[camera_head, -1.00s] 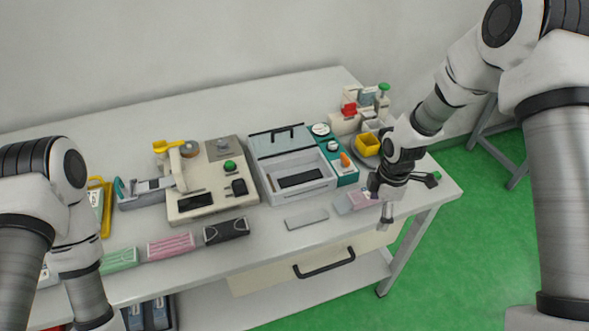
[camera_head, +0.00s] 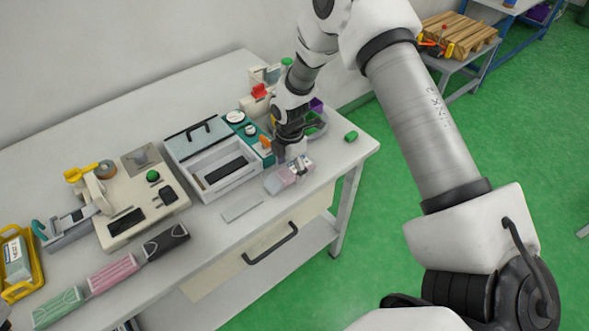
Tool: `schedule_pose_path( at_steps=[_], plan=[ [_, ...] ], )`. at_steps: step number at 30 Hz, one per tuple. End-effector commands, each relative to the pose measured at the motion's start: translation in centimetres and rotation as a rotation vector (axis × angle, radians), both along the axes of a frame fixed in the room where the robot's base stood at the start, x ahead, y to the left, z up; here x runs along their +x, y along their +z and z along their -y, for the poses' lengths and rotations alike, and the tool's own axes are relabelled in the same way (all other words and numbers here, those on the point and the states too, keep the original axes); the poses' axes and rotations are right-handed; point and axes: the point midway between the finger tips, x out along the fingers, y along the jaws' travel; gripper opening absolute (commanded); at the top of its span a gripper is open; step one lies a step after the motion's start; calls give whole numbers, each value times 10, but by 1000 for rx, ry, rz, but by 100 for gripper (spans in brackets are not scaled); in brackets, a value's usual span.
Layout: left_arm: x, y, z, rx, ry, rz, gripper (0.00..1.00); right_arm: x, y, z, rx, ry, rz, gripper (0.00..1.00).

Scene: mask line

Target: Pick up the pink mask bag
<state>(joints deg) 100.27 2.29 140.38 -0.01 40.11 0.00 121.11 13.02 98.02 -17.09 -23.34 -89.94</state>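A clear bag with pink in it (camera_head: 281,180), which looks like the pink mask bag, lies flat near the front right of the white table (camera_head: 345,158). My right gripper (camera_head: 293,157) points down just above the bag's far right side and partly covers it. Its fingertips are small and overlap the bag, so I cannot tell whether they touch it or how far apart they are. A separate pink mask stack (camera_head: 113,273) lies at the table's front left, between a green one (camera_head: 57,308) and a black one (camera_head: 166,241).
A grey lidded box (camera_head: 214,170) and a teal device (camera_head: 250,133) stand left of the gripper. A flat grey plate (camera_head: 242,207) lies left of the bag.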

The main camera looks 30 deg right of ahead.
Motion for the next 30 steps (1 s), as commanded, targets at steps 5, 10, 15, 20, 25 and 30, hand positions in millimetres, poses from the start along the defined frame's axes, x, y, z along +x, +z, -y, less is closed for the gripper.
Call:
schedule_pose_path(
  at_steps=[5,10,15,20,25,30],
  plan=[
    [0,0,0,0,0,0,87,0,0,0,0,0,-1,31],
    [0,0,0,0,0,0,87,-1,-1,0,0,0,-2,31],
    [0,-1,0,0,0,0,87,-1,0,0,0,0,-2,31],
    [0,-7,0,0,0,0,87,0,10,0,0,0,1,31],
    [0,-15,0,0,0,0,87,1,32,0,0,0,2,31],
    [0,-25,0,0,0,0,87,-31,35,-15,0,3,-2,31]
  ],
)
